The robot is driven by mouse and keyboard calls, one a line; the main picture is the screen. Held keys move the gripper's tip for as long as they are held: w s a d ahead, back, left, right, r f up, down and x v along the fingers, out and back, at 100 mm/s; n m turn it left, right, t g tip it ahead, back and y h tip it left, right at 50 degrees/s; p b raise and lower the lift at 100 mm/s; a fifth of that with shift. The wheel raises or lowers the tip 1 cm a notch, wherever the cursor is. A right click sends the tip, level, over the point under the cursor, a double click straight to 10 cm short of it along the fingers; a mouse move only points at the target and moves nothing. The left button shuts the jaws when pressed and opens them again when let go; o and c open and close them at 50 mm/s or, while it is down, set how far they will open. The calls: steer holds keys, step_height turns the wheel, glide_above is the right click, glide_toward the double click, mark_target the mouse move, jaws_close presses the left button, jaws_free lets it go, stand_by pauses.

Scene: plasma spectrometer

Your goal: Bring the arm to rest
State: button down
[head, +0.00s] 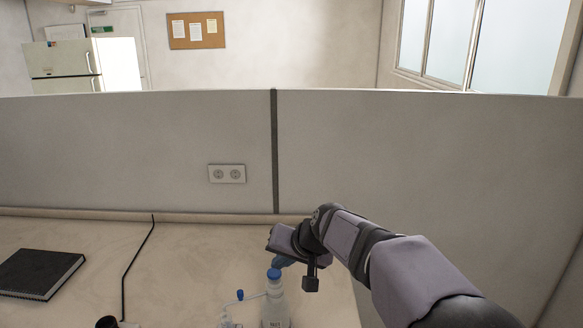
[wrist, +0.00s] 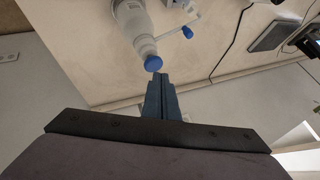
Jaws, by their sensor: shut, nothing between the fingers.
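My gripper (wrist: 160,98) is shut and empty in the wrist view, its two blue fingers pressed together. In the head view my gripper (head: 283,261) hangs at the end of my arm, close to a clear bottle with a blue cap (head: 275,300). The same bottle (wrist: 135,22) shows in the wrist view, its cap near the fingertips. I cannot tell whether the fingertips touch the cap. In the head view my arm reaches in from the lower right.
A side tube with a blue tip (head: 240,295) sticks out left of the bottle. A black notebook (head: 40,273) lies on the bench (head: 190,268) at left, with a black cable (head: 136,262) beside it. A partition (head: 130,150) with a socket (head: 227,173) stands behind.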

steer(key=s+d+f+n+g+h, duration=0.25)
steer(key=s+d+f+g, duration=0.35)
steer(key=s+f, duration=0.8)
steer(key=s+d+f+m+h, duration=0.1)
steer(key=s+d+f+h, duration=0.1)
steer(key=s+d, duration=1)
steer(key=shift+s+d+f, duration=0.15)
steer(key=shift+s+f, duration=0.3)
steer(key=shift+s, duration=1.15)
